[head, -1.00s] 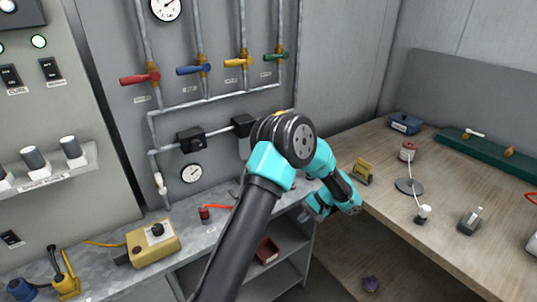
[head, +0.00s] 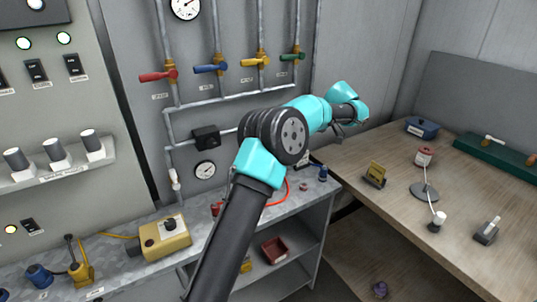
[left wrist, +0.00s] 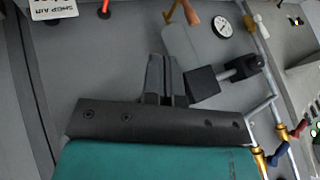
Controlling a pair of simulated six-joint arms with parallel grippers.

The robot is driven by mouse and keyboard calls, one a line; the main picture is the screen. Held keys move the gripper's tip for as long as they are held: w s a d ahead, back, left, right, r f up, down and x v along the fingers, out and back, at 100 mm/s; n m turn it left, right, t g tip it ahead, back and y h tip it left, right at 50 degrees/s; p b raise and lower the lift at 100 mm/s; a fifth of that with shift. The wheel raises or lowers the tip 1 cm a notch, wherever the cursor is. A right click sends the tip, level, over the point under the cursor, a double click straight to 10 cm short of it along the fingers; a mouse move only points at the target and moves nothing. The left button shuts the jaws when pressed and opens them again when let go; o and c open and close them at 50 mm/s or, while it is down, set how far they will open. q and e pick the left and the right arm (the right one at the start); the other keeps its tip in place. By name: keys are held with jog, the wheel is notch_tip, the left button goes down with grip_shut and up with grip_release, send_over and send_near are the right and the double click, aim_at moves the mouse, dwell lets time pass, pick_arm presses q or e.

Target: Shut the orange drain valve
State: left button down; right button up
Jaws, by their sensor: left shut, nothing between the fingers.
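In the left wrist view, an orange-brown handle (left wrist: 191,12) shows at the top edge, cut off by the frame. It sits at the far end of a grey cylinder (left wrist: 184,47) on the wall piping. I cannot read a drain label on it. My left gripper (left wrist: 164,62) is shut and empty, its fingers pointing toward the cylinder; I cannot tell whether they touch it. In the head view the left gripper (head: 340,128) is at the wall's right side, above the bench. My arm covers the pipes there, and no orange valve is visible. My right gripper is not in view.
Red (head: 157,76), blue (head: 210,69), yellow (head: 254,63) and green (head: 291,56) valve handles line the upper pipes. A gauge (head: 205,170) and black box (head: 206,138) sit below. The wooden table (head: 400,200) at right holds several items.

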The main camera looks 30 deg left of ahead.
pick_arm(q)
jog(key=shift+a+r, duration=0.1)
jog(key=shift+r, duration=0.15)
jog(key=s+a+f, duration=0.6)
jog(key=a+f, duration=0.1)
jog(key=f, duration=0.1)
jog(key=shift+a, duration=0.15)
dwell(0.6)
dwell(0.4)
